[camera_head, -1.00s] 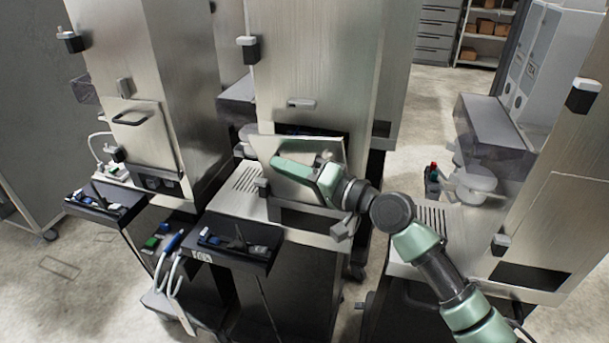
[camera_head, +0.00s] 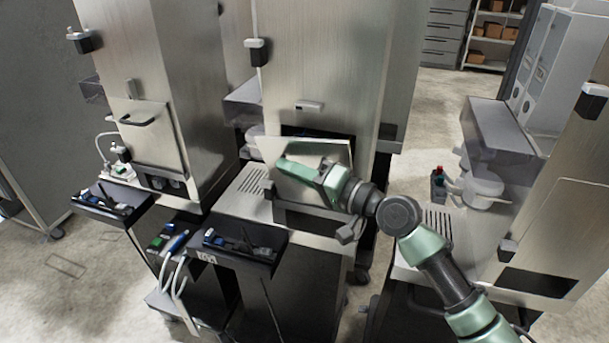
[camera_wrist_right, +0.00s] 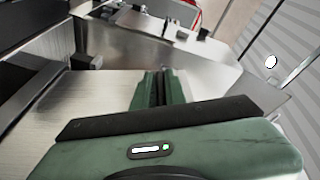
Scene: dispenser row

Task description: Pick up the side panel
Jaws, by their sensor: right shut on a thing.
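The side panel (camera_head: 299,190) is a flat bare-metal plate, tilted, in front of the middle dispenser (camera_head: 325,60). My right gripper (camera_head: 290,165) reaches across its face from the right and is shut on it. The gripper and its wrist cover part of the plate. In the right wrist view the green fingers (camera_wrist_right: 160,88) are close together, with a bright metal surface around them; the exact grip line is hard to see. A dark opening (camera_head: 300,130) shows behind the plate's top edge. My left gripper is not in view.
A black tray (camera_head: 240,248) with small items juts out at the front of the middle dispenser. Another dispenser (camera_head: 190,70) stands on the left and one (camera_head: 565,215) on the right, beside my right arm. Bare floor (camera_head: 425,130) lies behind.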

